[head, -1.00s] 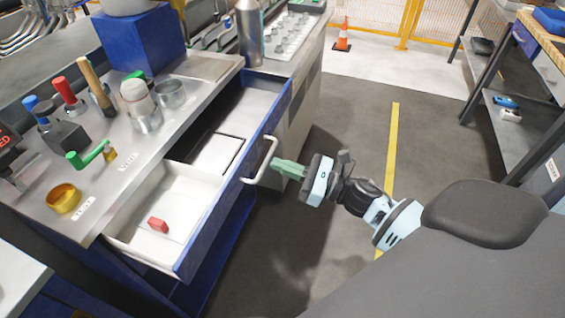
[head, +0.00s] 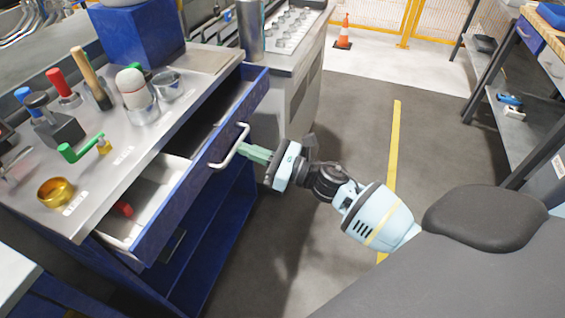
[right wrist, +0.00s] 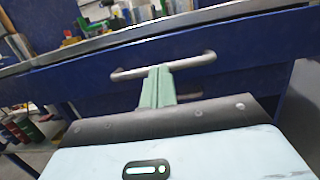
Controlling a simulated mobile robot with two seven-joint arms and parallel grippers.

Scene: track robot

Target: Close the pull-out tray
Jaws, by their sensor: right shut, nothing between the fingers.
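The pull-out tray (head: 187,205) is a blue-fronted drawer under the metal worktop, partly open, with a pale interior and a red item (head: 123,209) inside. Its silver bar handle (head: 232,147) faces right. My right gripper (head: 247,151) is shut and empty, its green fingers at the handle, seeming to touch it. In the right wrist view the shut fingers (right wrist: 158,84) point at the middle of the handle (right wrist: 190,63), in front of the blue drawer front (right wrist: 235,60). My left gripper is not in view.
The worktop (head: 120,150) carries a gold cup (head: 56,192), a green-handled crank (head: 80,149), a hammer and metal cups. Open floor (head: 330,240) lies right of the drawer. A shelf rack (head: 520,120) stands at the far right.

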